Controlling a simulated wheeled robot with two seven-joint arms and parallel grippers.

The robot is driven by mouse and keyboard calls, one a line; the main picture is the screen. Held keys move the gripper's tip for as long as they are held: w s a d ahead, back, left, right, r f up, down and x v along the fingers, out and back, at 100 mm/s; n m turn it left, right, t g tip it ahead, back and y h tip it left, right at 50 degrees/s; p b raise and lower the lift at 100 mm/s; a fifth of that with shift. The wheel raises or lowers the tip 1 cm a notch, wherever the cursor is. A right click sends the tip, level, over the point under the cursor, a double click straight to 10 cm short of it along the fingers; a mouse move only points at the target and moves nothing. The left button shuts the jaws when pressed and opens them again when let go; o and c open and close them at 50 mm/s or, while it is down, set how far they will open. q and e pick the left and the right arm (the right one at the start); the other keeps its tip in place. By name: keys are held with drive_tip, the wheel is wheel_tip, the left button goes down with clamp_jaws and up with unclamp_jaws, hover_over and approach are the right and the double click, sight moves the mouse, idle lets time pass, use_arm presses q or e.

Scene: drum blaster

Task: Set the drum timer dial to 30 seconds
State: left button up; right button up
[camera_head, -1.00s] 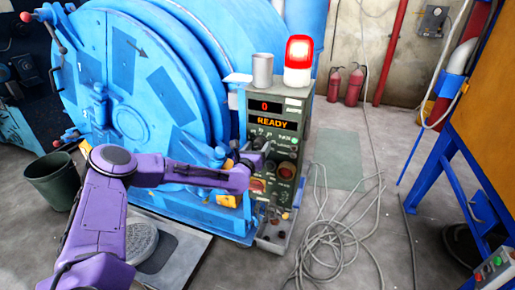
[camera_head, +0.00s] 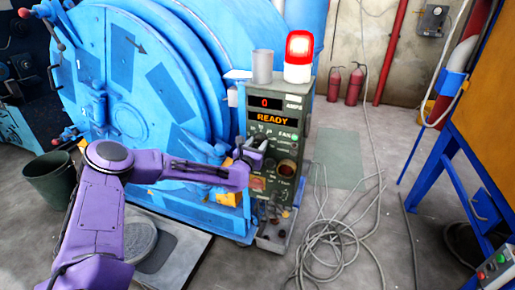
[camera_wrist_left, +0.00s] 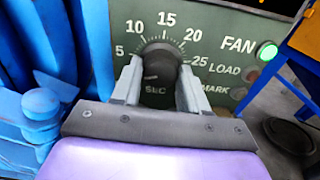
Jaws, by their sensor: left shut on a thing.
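The dark round timer dial (camera_wrist_left: 160,68) is on the green control panel, in the left wrist view. The scale around it reads 5, 10, 15, 20 and 25, with SEC below. A 30 mark cannot be made out. A pale line on the dial points roughly left, below the 5. My left gripper (camera_wrist_left: 158,82) has one finger on each side of the dial and is shut on it. In the head view my left gripper (camera_head: 256,150) reaches the upper part of the control box (camera_head: 298,130) and hides the dial. My right gripper is not in view.
The display (camera_head: 271,118) reads 0 and READY. A red beacon (camera_head: 299,50) and a grey cup (camera_head: 262,67) stand on the box. The blue drum (camera_head: 110,70) is left. Loose cable (camera_head: 335,235) lies right. A green FAN lamp (camera_wrist_left: 266,50) is lit.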

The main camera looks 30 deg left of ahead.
use_arm(q)
drive_tip(key=m+b, duration=0.1)
drive_tip(key=m, duration=0.2)
drive_tip(key=shift+f, duration=0.15)
drive_tip(key=m, duration=0.2)
drive_tip(key=shift+m+b, duration=0.3)
drive_tip(key=shift+b, duration=0.1)
drive_tip(key=m, duration=0.5)
drive_tip(key=shift+m+b, duration=0.3)
drive_tip(key=m, duration=0.9)
drive_tip(key=shift+m+p, duration=0.3)
drive_tip(key=shift+m, duration=0.1)
drive_tip(key=m, duration=0.3)
drive_tip(key=shift+m, duration=0.4)
drive_tip(key=m, duration=1)
drive_tip(key=shift+m, duration=0.4)
drive_tip(key=m+b, duration=0.1)
drive_tip(key=m, duration=0.3)
drive_tip(key=shift+m+b, duration=0.3)
drive_tip(key=shift+b, duration=0.05)
drive_tip(key=shift+m+b, duration=0.95)
drive_tip(key=shift+m, duration=1.55)
